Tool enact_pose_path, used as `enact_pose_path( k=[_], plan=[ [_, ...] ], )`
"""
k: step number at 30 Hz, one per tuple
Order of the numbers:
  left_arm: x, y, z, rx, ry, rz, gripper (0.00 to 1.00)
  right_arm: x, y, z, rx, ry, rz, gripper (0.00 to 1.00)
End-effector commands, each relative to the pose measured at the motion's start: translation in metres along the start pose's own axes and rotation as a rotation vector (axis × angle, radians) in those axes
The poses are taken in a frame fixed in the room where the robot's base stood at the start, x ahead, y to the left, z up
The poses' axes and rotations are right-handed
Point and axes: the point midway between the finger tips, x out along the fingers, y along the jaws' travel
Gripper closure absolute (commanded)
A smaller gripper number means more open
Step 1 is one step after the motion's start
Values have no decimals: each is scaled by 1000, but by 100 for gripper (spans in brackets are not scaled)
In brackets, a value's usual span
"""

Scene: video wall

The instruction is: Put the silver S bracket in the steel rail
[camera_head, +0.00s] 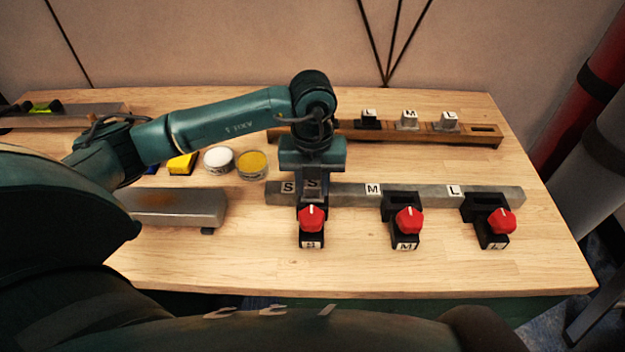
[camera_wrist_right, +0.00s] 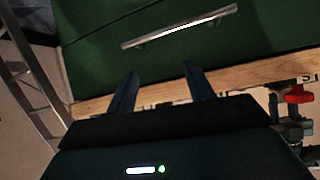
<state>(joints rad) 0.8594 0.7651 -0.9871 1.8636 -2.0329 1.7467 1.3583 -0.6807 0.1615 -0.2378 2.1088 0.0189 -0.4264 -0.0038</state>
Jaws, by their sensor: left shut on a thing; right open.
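The steel rail (camera_head: 425,196) lies across the table at front right, with S, M and L labels along its top. My left gripper (camera_head: 312,172) points down over the rail's left part, just right of its S label. It is shut on the silver S bracket (camera_head: 312,184), whose S tag shows between the fingers. The bracket's lower part is hidden, so I cannot tell whether it is seated in the rail. My right gripper (camera_wrist_right: 160,76) is open and empty in the right wrist view, in front of a green drawer front and the table edge.
Clamps with red knobs (camera_head: 311,218) (camera_head: 409,220) (camera_head: 501,221) stand along the rail's front. A wooden rail (camera_head: 350,130) behind holds three tagged brackets. White (camera_head: 218,159) and yellow (camera_head: 252,164) round tins and a grey block (camera_head: 180,207) are left. The front table strip is clear.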

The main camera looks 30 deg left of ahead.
Motion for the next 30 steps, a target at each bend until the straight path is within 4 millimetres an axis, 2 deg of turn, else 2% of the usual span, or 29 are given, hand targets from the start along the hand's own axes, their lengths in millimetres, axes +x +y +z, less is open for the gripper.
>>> enact_pose_path(
  k=[1, 7, 8, 17, 22, 30],
  plan=[
    [5, 0, 0, 0, -1, -1, 98, 14, 2, 17, -7, -4, 5, 48],
    [5, 0, 0, 0, -1, -1, 98, 14, 2, 17, -7, -4, 5, 48],
    [5, 0, 0, 0, -1, -1, 68, 14, 2, 17, -7, -4, 6, 48],
    [5, 0, 0, 0, 0, -1, 44, 14, 2, 17, -7, -4, 6, 48],
    [6, 0, 0, 0, 1, 0, 43, 14, 2, 17, -7, -4, 6, 48],
    [6, 0, 0, 0, 0, 0, 22, 14, 2, 17, -8, -4, 6, 48]
  ],
)
